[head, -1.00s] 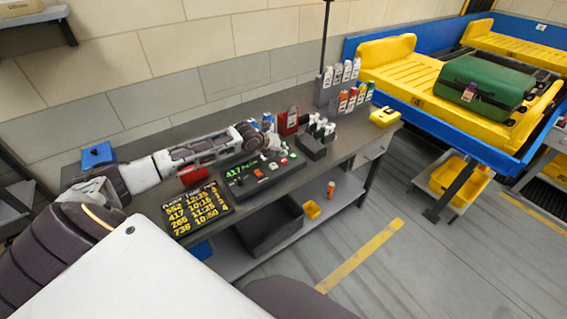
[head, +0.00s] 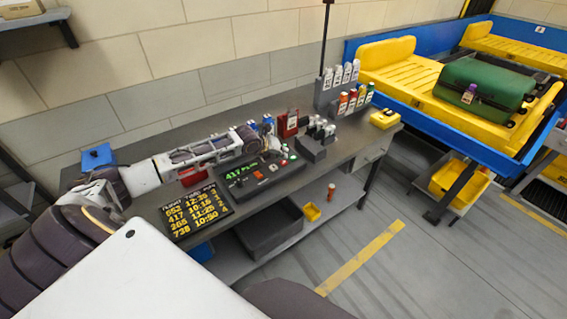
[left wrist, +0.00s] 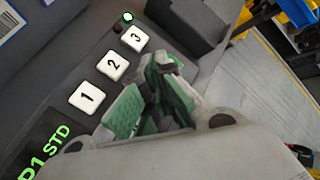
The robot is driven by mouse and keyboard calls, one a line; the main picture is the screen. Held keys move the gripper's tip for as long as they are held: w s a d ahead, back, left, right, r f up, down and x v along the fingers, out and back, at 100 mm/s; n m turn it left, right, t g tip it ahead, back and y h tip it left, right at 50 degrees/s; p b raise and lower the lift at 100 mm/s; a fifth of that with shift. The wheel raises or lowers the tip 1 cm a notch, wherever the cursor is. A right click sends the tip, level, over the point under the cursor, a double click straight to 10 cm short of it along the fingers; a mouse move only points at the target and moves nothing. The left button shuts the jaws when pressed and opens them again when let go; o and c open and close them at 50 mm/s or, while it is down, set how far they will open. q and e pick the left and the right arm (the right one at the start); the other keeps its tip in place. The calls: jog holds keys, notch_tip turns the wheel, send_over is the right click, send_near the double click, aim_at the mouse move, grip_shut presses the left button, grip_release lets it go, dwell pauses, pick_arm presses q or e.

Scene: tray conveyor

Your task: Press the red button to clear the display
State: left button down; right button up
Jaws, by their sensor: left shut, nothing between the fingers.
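A small red button (head: 273,167) shows on the console right of the display, with an orange one (head: 259,174) nearer the display. My left gripper (head: 270,143) is shut and empty above the far side of the console. In the left wrist view its green-padded fingers (left wrist: 160,98) are beside white keys 1 (left wrist: 87,97), 2 (left wrist: 113,65) and 3 (left wrist: 135,39); the red button cannot be made out there. My right gripper is not in view.
A flight board (head: 197,210) lies left of the console. A dark block with several bottles (head: 312,148) and a red box (head: 288,124) stand close to the right and behind. Racks of bottles (head: 345,98) are farther back. A yellow tray with a green suitcase (head: 485,88) is at right.

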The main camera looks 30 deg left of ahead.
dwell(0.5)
pick_arm(q)
jog(key=shift+f, duration=0.4)
dwell(0.6)
jog(key=shift+f, duration=0.5)
dwell(0.8)
jog(key=shift+r, duration=0.15)
jog(key=shift+r+p, duration=0.5)
jog(key=shift+p, duration=0.1)
jog(key=shift+r, duration=0.25)
jog(key=shift+r+p, duration=0.1)
jog(key=shift+p, duration=0.25)
